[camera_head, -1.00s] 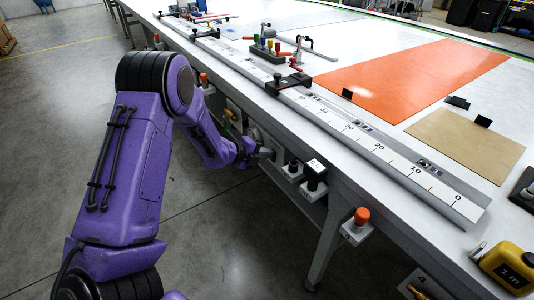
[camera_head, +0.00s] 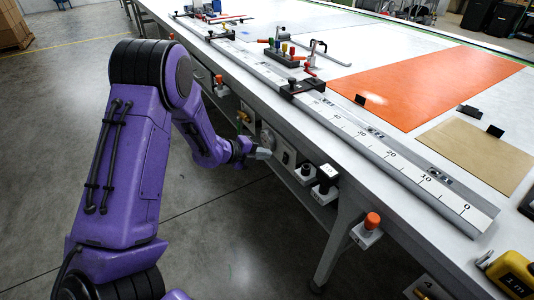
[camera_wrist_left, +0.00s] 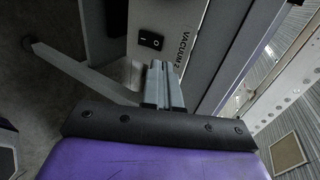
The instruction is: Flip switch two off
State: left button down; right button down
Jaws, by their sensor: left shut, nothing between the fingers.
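The switch (camera_wrist_left: 151,40) is a small black rocker with white marks on a pale box labelled VACUUM 2 in the left wrist view. In the head view its box (camera_head: 286,157) appears to hang under the table's front edge. My left gripper (camera_head: 264,153) is shut and empty, just left of that box in the head view. In the left wrist view the closed fingers (camera_wrist_left: 158,70) point at the box, their tips just below the rocker in the picture. I cannot tell whether they touch it. My right gripper is in neither view.
The long table edge with its ruler rail (camera_head: 400,172) runs above the switch box. A grey table leg (camera_head: 338,240) stands below. The floor beside my arm is clear.

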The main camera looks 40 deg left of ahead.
pick_arm(q)
jog(key=r+v, duration=0.1)
jog(key=v, duration=0.6)
jog(key=shift+w+r, duration=0.2)
jog(key=shift+r, duration=0.05)
jog(key=shift+d, duration=0.1)
